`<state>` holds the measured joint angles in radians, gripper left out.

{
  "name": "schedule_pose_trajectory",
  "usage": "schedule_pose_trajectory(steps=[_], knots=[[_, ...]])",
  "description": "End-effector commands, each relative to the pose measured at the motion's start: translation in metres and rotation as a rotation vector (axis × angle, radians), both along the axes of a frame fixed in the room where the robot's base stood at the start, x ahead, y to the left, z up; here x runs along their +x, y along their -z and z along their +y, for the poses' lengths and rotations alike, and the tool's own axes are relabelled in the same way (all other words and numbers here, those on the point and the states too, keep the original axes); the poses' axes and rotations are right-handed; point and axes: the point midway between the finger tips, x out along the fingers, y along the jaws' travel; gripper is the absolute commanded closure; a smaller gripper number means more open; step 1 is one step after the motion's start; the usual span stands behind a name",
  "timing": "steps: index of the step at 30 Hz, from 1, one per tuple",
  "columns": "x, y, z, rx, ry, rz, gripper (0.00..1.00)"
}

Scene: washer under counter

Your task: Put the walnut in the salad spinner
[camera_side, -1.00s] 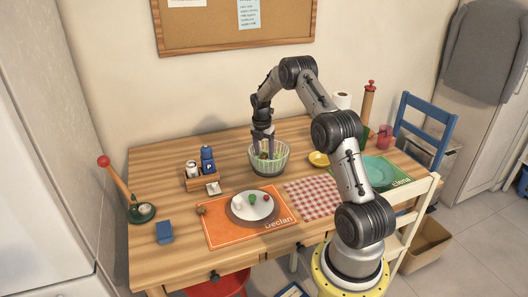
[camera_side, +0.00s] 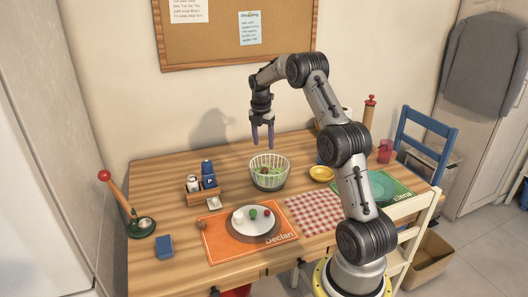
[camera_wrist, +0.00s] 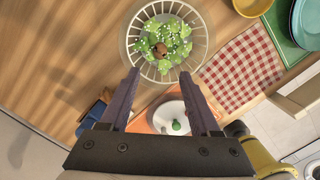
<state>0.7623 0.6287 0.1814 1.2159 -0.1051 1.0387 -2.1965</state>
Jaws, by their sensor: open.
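The walnut (camera_wrist: 160,50), a brown round thing, lies on the leaves inside the basket in the wrist view. My gripper (camera_side: 263,143) is open and empty, above the spinner and apart from it; its two fingers (camera_wrist: 157,88) are spread wide in the wrist view.
A wooden caddy (camera_side: 201,196), blue block (camera_side: 164,247), yellow bowl (camera_side: 321,173) and red-checked cloth (camera_side: 313,213) lie around. A brown item (camera_side: 202,224) sits at the mat's left edge.

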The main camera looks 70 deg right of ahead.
Motion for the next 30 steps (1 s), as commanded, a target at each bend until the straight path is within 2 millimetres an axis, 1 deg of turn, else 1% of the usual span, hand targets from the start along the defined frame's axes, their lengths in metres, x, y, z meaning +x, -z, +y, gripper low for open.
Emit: schedule_pose_trajectory(steps=[1,5,8,11,12,14,15,16,17,18,20,21,23,24,26,27,29,30], knots=[[0.0,-0.005,0.001,0.0,0.0,-0.001,0.37],[0.001,-0.016,0.005,-0.002,0.006,-0.006,0.37],[0.006,-0.035,0.024,-0.011,0.05,-0.029,0.37],[0.009,-0.066,0.062,-0.021,0.147,-0.079,0.37],[0.009,-0.08,0.082,-0.022,0.2,-0.104,0.37],[0.006,-0.102,0.114,-0.021,0.283,-0.149,0.37],[0.002,-0.114,0.135,-0.016,0.341,-0.177,0.37],[-0.002,-0.122,0.151,-0.01,0.385,-0.198,0.37],[-0.007,-0.13,0.166,-0.004,0.429,-0.219,0.37],[-0.014,-0.14,0.186,0.006,0.486,-0.247,0.37],[-0.027,-0.153,0.216,0.026,0.573,-0.29,0.37],[-0.037,-0.16,0.235,0.042,0.63,-0.317,0.37],[-0.054,-0.167,0.261,0.071,0.717,-0.353,0.37],[-0.067,-0.171,0.278,0.095,0.776,-0.377,0.37],[-0.087,-0.175,0.302,0.131,0.861,-0.41,0.37],[-0.101,-0.176,0.316,0.159,0.919,-0.429,0.37],[-0.123,-0.175,0.336,0.204,1.005,-0.454,0.37],[-0.137,-0.173,0.347,0.236,1.063,-0.468,0.37]])
